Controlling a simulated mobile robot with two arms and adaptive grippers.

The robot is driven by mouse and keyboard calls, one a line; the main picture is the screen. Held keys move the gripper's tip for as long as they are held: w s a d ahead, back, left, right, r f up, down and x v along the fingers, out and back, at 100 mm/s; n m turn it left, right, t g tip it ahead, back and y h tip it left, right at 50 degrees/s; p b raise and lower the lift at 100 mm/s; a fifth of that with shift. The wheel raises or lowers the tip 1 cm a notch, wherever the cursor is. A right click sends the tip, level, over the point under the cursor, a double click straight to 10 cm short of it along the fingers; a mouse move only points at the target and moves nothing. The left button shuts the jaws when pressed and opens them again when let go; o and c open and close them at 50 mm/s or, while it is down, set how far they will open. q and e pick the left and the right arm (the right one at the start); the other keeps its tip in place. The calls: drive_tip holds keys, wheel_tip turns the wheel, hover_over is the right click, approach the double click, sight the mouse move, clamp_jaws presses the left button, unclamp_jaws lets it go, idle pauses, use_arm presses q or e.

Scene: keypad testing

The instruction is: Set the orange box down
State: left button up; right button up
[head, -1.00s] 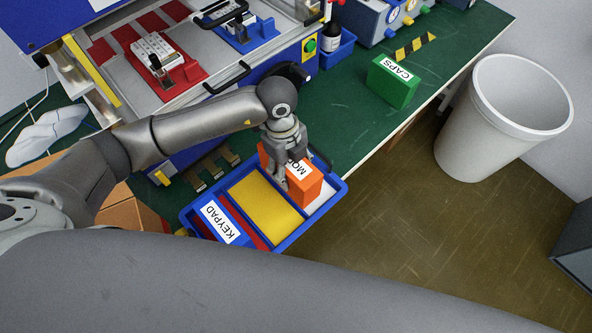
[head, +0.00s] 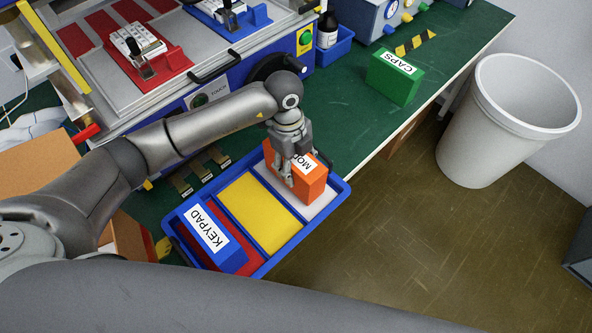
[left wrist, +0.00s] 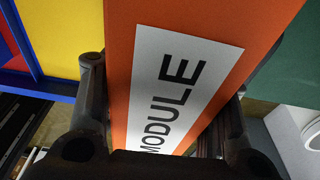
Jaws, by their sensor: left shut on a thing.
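The orange box (head: 314,186), with a white MODULE label, is held by my left gripper (head: 289,177) over the white compartment (head: 322,207) at the right end of the blue tray (head: 344,190). The gripper is shut on it from above. In the left wrist view the orange box (left wrist: 119,70) fills the middle, with a dark finger on each side. Whether its underside touches the compartment floor cannot be told. My right gripper is not in view.
The tray's middle yellow compartment (head: 256,212) is empty. A blue KEYPAD box (head: 227,256) sits in the red compartment. A green CAPS box (head: 390,80) stands on the green table (head: 345,120). A white bin (head: 480,140) stands off the table's edge.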

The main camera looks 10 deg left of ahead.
use_arm(q)
drive_tip(key=shift+f, duration=0.45)
drive_tip(key=shift+r, duration=0.15)
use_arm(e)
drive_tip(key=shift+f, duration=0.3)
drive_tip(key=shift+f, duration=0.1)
use_arm(q)
drive_tip(key=o, duration=1.2)
